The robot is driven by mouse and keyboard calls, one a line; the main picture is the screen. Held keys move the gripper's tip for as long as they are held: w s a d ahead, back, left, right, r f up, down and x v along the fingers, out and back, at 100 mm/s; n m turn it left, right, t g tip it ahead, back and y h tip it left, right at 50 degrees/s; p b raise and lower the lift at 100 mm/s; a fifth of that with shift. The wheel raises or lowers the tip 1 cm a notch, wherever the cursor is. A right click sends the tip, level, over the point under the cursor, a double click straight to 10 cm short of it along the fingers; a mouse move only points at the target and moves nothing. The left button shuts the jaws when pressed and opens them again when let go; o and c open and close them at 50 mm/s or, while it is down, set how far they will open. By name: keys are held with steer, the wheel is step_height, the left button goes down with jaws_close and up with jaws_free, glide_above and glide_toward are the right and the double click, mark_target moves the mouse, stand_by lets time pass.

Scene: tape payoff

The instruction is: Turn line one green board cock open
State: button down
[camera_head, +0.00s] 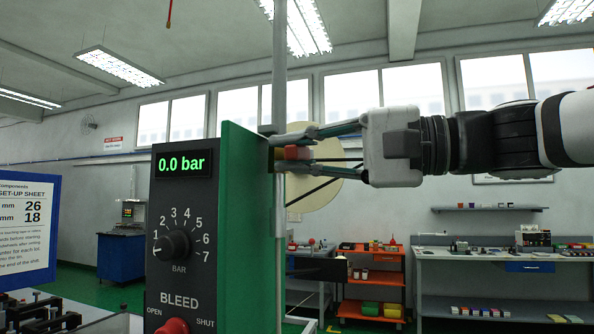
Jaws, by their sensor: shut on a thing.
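The green board (247,220) stands upright in the middle of the view, with a dark panel on its left. My gripper (285,150) reaches in from the right, level, to the board's right edge. Its fingers are shut on a small red-orange handle (297,152), which looks like the board's cock. The fingers hide much of the handle, and its open or shut position cannot be told. The pressure display (182,164) on the panel reads 0.0 bar.
The panel also has a black BAR dial (172,245) and a red BLEED knob (172,326) below it. A grey post (279,60) rises beside the board, with a pale disc (318,200) behind my fingers. An orange shelf cart (372,280) and a workbench (480,265) stand farther back right.

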steer(key=w+d+f+n+b, duration=0.2)
steer(key=w+f+n+b, duration=0.2)
steer(key=n+b, duration=1.2)
steer(key=shift+w+f+b, duration=0.4)
steer(key=shift+w+b, duration=0.15)
steer(key=shift+b, duration=2.05)
steer(key=shift+n, duration=0.3)
steer(key=c, duration=1.6)
jaws_free()
steer(key=shift+o, duration=0.2)
steer(key=shift+r, duration=0.1)
steer(key=v, duration=1.2)
